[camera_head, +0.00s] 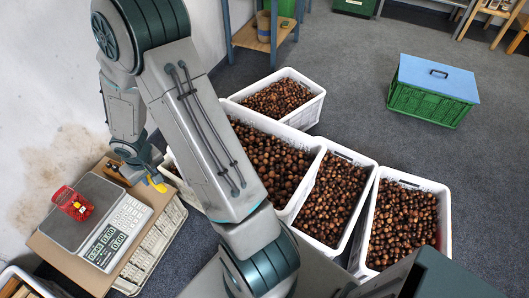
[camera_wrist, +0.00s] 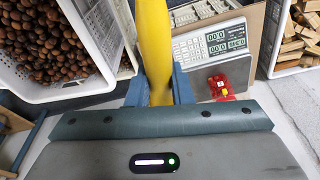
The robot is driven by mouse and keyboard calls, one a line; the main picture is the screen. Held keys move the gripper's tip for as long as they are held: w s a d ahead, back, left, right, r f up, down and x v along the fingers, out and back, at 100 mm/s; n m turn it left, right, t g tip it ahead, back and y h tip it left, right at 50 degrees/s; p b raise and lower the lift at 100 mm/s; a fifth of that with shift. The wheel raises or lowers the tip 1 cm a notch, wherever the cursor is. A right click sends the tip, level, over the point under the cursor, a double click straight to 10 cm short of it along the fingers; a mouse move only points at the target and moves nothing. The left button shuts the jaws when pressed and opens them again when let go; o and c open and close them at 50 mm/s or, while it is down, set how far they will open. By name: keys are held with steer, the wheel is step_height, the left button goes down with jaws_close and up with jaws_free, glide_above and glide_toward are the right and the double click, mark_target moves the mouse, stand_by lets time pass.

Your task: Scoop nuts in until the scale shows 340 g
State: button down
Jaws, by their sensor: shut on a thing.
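My gripper (camera_wrist: 158,92) is shut on a yellow scoop (camera_wrist: 155,40); I see its handle between the fingers, and the far end runs out of the wrist view. In the head view my gripper (camera_head: 146,168) and a bit of the yellow scoop (camera_head: 158,185) are just right of the scale (camera_head: 112,238). A red bag (camera_head: 75,205) with a yellow and white label sits on the scale's grey pan; its contents cannot be made out. It also shows in the wrist view (camera_wrist: 220,88). The scale's display (camera_wrist: 226,42) seems to show zeros, too small to be sure.
White crates full of chestnuts (camera_head: 394,178) stand right of my arm; one crate (camera_wrist: 92,82) fills the wrist view's left. A green crate with a blue lid (camera_head: 437,80) stands at back right. A crate of wood pieces (camera_wrist: 270,65) is beside the scale.

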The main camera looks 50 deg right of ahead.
steer(key=s+d+f+n+y+p, duration=0.1)
steer(key=d+f+n+p, duration=0.25)
steer(key=d, duration=1.05)
steer(key=s+d+f+n+p, duration=0.2)
steer(key=d+f+n, duration=0.15)
steer(key=d, duration=1.05)
steer(key=s+d+f+n+g+h, duration=0.1)
steer(key=s+d+f+n, duration=0.2)
steer(key=s+d, duration=0.5)
steer(key=s+d+f+n+g+h, duration=0.2)
steer(key=s+d+f+n, duration=0.2)
steer(key=s+d, duration=0.5)
steer(key=shift+s+h+b, duration=0.3)
steer(key=shift+s+b, duration=0.05)
steer(key=shift+s, duration=0.4)
steer(key=shift+a+r+b, duration=0.1)
steer(key=shift+b, duration=0.95)
steer(key=shift+h+b, duration=0.3)
steer(key=shift+b, duration=0.15)
